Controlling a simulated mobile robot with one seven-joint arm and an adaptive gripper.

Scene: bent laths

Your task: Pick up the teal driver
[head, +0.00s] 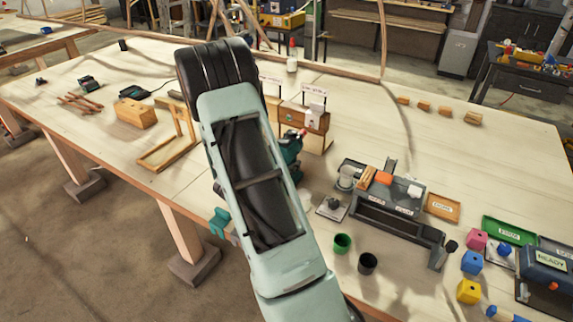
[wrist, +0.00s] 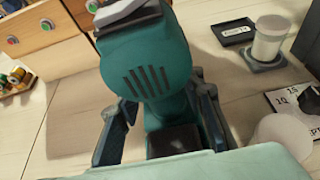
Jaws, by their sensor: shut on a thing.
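The teal driver (wrist: 150,70) fills the middle of the wrist view, with a rounded slotted housing and a dark part at its top. My gripper (wrist: 162,115) is shut on it, with one dark finger on each side of its lower body. In the head view the driver (head: 291,148) shows only partly, just right of my arm, which hides the rest of it and the gripper. I cannot tell whether the driver touches the table.
A wooden stand with labels (head: 304,118) is close behind the driver. A grey tool station (head: 398,212), a green cup (head: 342,243) and a dark cup (head: 367,264) stand to the right. A wooden frame (head: 168,152) is left of my arm. The table's back right is mostly clear.

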